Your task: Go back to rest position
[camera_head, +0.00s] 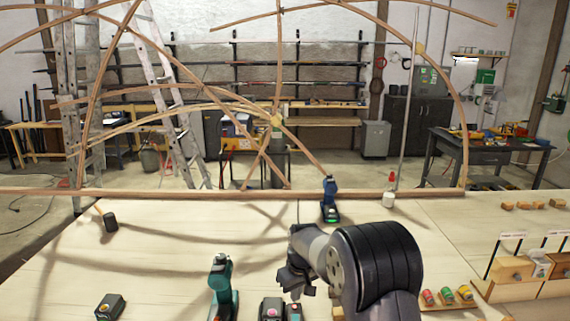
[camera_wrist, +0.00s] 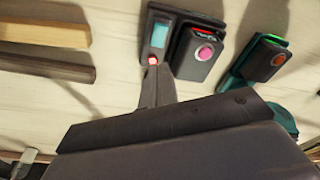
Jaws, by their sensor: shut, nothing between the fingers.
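My gripper (camera_head: 297,290) hangs over the front middle of the pale workbench (camera_head: 150,250), pointing down, at the end of my dark arm. In the wrist view its fingers (camera_wrist: 154,82) are together with nothing between them. Just beyond the fingertips in that view is a dark charger-like device with a small screen (camera_wrist: 159,33). Beside it sits a dark block with a pink button (camera_wrist: 203,52). The same pair shows in the head view, partly cut off by the bottom edge.
A teal drill (camera_head: 222,285) stands left of my gripper, and a blue drill (camera_head: 330,203) stands behind it. A mallet (camera_head: 108,220), a battery (camera_head: 110,306) and a bottle (camera_head: 389,198) are also on the bench. Bent laths (camera_head: 460,110) arch over the back edge. Coloured rolls (camera_head: 446,296) lie right.

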